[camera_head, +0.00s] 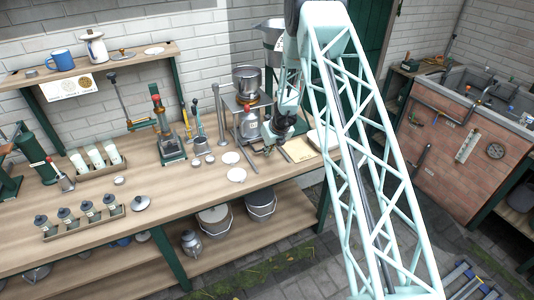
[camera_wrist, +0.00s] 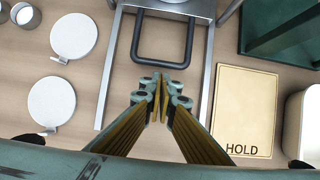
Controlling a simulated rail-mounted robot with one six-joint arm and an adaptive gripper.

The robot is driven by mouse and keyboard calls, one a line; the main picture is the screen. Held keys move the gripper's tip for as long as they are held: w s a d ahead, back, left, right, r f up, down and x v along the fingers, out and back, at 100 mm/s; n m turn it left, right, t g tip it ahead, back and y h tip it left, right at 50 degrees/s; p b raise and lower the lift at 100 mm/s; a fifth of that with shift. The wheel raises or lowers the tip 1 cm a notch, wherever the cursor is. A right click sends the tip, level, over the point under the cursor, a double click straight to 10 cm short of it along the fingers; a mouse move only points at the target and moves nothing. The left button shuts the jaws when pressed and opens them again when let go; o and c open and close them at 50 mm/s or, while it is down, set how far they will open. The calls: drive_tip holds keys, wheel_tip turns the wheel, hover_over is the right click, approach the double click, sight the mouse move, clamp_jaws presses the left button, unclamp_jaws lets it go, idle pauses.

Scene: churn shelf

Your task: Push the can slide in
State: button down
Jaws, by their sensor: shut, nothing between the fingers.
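The can slide shows in the wrist view as a silver plate (camera_wrist: 180,6) with a dark square-cornered handle (camera_wrist: 161,64) reaching toward me between two metal rails. My gripper (camera_wrist: 160,88) is shut with its fingertips together and nothing between them. The tips are just on the near side of the handle's front bar, close to it; I cannot tell whether they touch. A metal can (camera_head: 249,126) stands inside the stand.
In the wrist view, two white discs (camera_wrist: 74,36) lie left of the rails. A tan HOLD plate (camera_wrist: 245,108) lies to the right, with a green block (camera_wrist: 285,30) behind it. A metal pot (camera_head: 246,79) sits on top of the stand.

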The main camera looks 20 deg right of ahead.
drive_tip(key=shift+s+d+f+b, duration=0.1)
drive_tip(key=shift+s+f+b, duration=0.15)
drive_tip(key=shift+s+b, duration=1.2)
drive_tip(key=p+v, duration=0.1)
drive_tip(key=v, duration=0.8)
drive_tip(key=shift+w+r, duration=0.15)
drive_tip(key=shift+r, duration=0.35)
